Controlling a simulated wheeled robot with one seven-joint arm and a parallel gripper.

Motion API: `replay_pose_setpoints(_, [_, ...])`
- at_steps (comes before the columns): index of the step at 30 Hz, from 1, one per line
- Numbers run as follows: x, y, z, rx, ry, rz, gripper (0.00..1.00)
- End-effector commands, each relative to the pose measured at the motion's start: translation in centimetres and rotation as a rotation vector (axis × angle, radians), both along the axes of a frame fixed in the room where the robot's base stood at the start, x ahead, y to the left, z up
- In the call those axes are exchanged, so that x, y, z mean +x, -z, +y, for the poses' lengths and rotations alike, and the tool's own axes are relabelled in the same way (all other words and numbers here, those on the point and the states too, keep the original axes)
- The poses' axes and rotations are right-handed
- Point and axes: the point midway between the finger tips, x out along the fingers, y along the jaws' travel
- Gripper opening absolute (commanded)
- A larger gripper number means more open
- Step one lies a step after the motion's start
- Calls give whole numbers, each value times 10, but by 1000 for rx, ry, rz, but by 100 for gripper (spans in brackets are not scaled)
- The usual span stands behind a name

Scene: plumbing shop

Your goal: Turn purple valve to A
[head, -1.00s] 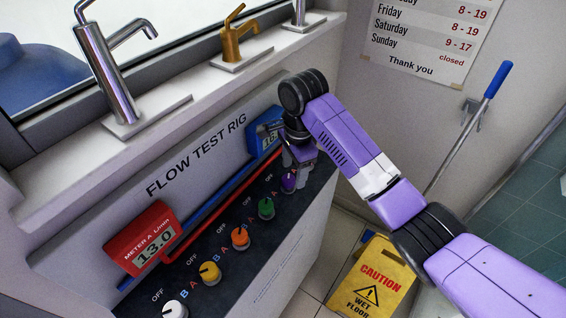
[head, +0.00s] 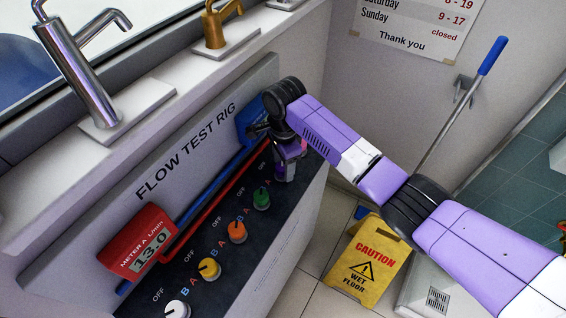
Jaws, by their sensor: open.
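My gripper (head: 287,172) points down at the far end of the sloping dark valve panel (head: 232,272). It is open, over the place of the purple valve at the end of the row. The gripper hides that valve and its letters, so I cannot tell its pointer direction or whether the fingers touch it. The red METER A (head: 143,244) reads 13.0. The blue meter (head: 250,118) is partly behind my arm and its reading is hidden.
Green (head: 261,198), orange (head: 237,232), yellow (head: 209,269) and white (head: 177,309) valves line the panel towards the near end. Taps stand on the ledge above. A yellow wet-floor sign (head: 367,265) stands on the floor to the right.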

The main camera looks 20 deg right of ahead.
Motion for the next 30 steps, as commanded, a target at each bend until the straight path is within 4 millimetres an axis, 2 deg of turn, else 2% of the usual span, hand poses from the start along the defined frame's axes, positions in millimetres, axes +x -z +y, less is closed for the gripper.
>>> replay_pose_setpoints(8, [0,2,0,0,0,0,57])
replay_pose_setpoints(15, [0,1,0,0,0,0,10])
replay_pose_setpoints(17, [0,1,0,0,0,0,0])
replay_pose_setpoints(24, [0,1,1,2,-18,-1,0])
replay_pose_setpoints(30, [0,2,1,3,-100,0,0])
